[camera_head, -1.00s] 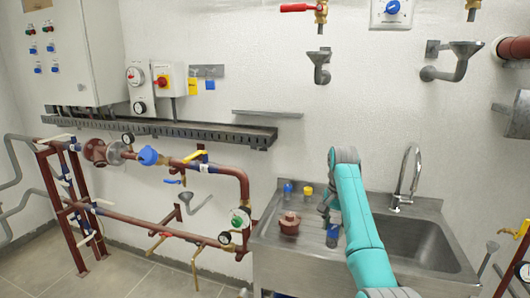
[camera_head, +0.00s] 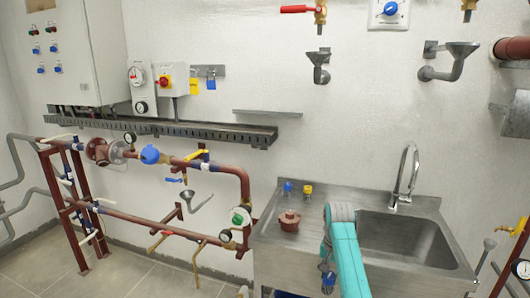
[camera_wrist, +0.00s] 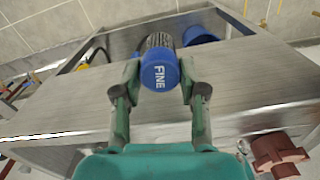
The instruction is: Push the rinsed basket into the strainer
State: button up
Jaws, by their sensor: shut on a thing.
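My gripper (camera_wrist: 160,80) is shut on a dark mesh basket (camera_wrist: 157,41) with a blue end cap marked "FINE" in the wrist view. The cap faces the wrist camera and the mesh points away. In the head view my gripper (camera_head: 328,264) is low at the front edge of the sink unit, with the blue cap (camera_head: 328,279) below it. A red-brown flanged body (camera_head: 97,150) on the upper pipe at left looks like the strainer; its opening cannot be made out. My gripper is well to its right.
A brown cap-like part (camera_head: 289,221) sits on the steel sink unit (camera_head: 262,232), with a blue and a yellow item (camera_head: 308,191) behind it. The basin (camera_head: 400,238) and tap (camera_head: 407,175) are at right. Pipes with valve handles stand at left.

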jog(key=s+a+f+n, duration=0.2)
jog(key=s+f+n, duration=0.3)
jog(key=s+f, duration=1.8)
jog(key=shift+s+f+n, duration=0.3)
jog(key=shift+s, duration=0.45)
